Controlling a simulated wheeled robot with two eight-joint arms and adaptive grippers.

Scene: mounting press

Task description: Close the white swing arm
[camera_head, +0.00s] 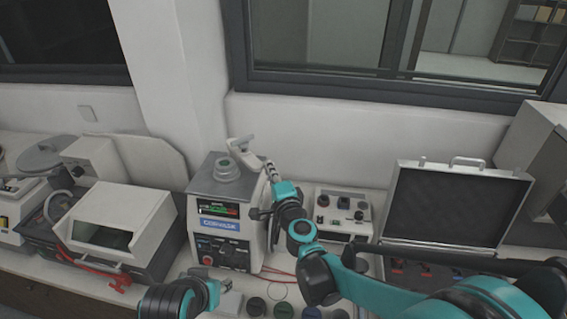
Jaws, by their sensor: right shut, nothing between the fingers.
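The mounting press (206,238) is a grey-white box with a small display and a dark control panel. A round grey-green mould opening (227,169) is on its top. The white swing arm (238,147) stands at the back right of the top, turned away from the opening, which is uncovered. My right gripper (268,168) is shut and empty at the press's right upper edge, close to the swing arm's right end; I cannot tell whether they touch. My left gripper (212,287) is low in front of the press, away from the swing arm; its fingers are too unclear to judge.
An open black-lined case (455,205) stands at the right, behind my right arm. A small control box (342,212) is right of the press. A white machine (115,222) with red cables is at the left. Several round pots (256,306) lie in front.

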